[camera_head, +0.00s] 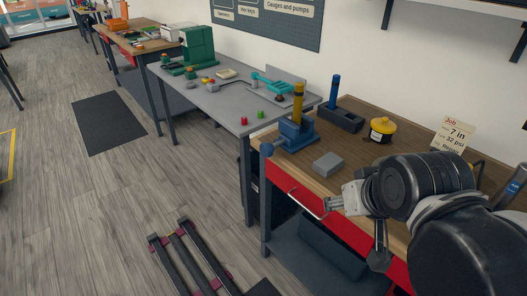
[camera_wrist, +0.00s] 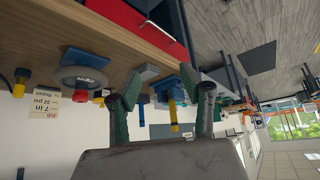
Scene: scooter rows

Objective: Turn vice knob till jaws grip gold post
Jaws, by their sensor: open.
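The blue vice (camera_head: 297,131) stands at the front left corner of the wooden bench. The gold post (camera_head: 298,100) stands upright at its jaws; I cannot tell whether the jaws touch it. A round blue knob (camera_head: 267,149) sticks out from the vice past the bench's front edge. My gripper (camera_head: 352,230) is open and empty, in front of the bench and right of the vice, well apart from the knob. In the wrist view, upside down, the vice (camera_wrist: 190,82) and gold post (camera_wrist: 173,112) appear beyond the open fingers (camera_wrist: 171,90). The knob is not clear there.
A grey block (camera_head: 328,164) lies on the bench right of the vice. A blue post in a dark holder (camera_head: 341,117), a yellow round container (camera_head: 381,130) and a job card (camera_head: 452,133) stand farther back. A red drawer (camera_head: 303,198) with a handle is below the bench's front.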

